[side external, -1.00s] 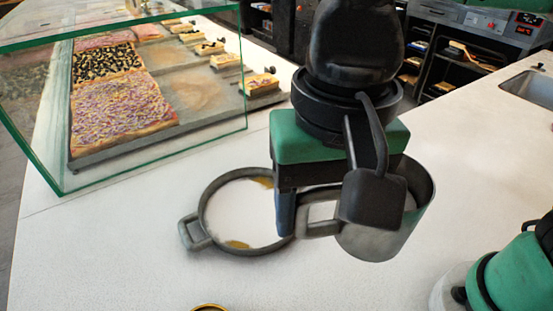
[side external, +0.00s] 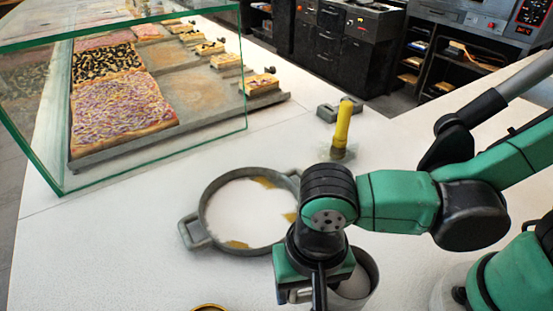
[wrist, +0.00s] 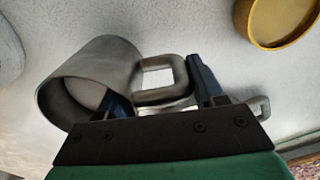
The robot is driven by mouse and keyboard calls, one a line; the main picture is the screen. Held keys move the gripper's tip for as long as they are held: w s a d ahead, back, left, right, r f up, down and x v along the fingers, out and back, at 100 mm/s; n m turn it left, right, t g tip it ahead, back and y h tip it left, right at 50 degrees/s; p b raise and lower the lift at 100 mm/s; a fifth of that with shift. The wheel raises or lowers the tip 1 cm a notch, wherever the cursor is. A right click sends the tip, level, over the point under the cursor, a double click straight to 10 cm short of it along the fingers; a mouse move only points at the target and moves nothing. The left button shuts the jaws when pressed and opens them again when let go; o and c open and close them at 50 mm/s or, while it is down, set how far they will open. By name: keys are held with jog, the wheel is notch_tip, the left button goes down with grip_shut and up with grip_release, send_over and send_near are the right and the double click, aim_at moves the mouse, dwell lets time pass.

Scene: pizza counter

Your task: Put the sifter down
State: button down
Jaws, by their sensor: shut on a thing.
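The sifter is a grey metal cup with a square loop handle and white powder inside. It shows at the front right of the pan in the side view (side external: 362,290) and at the left in the wrist view (wrist: 100,75). My gripper (wrist: 160,92) is shut on its handle (wrist: 165,72), with one dark finger on each side. In the side view my gripper (side external: 318,295) covers part of the sifter. The cup looks upright and low over the counter (side external: 120,250); I cannot tell whether its base touches.
A round grey pan (side external: 205,205) of white powder with yellowish patches stands left of the sifter. A yellow-handled brush (side external: 342,125) stands behind, by a small grey block (side external: 327,112). A gold round dish (wrist: 285,18) is nearby. A glass case (side external: 150,165) with pizzas is at left.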

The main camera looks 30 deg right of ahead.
aim_at(305, 295)
jog(key=shift+f, duration=1.6)
jog(key=shift+c, duration=0.5)
grip_release()
jog(key=shift+f, duration=0.1)
notch_tip(305, 295, up, 12)
jog(key=shift+d+f, duration=0.1)
jog(key=shift+d, duration=0.1)
jog(key=w+d+n+t, duration=0.2)
jog(key=w+d, duration=0.3)
jog(key=d, duration=0.4)
jog(key=w+d+n+t, duration=0.2)
jog(key=w+d+t, duration=0.2)
jog(key=d, duration=0.6)
jog(key=shift+w+d+n+t, duration=0.15)
jog(key=shift+w+n+t, duration=0.25)
jog(key=shift+t, duration=0.1)
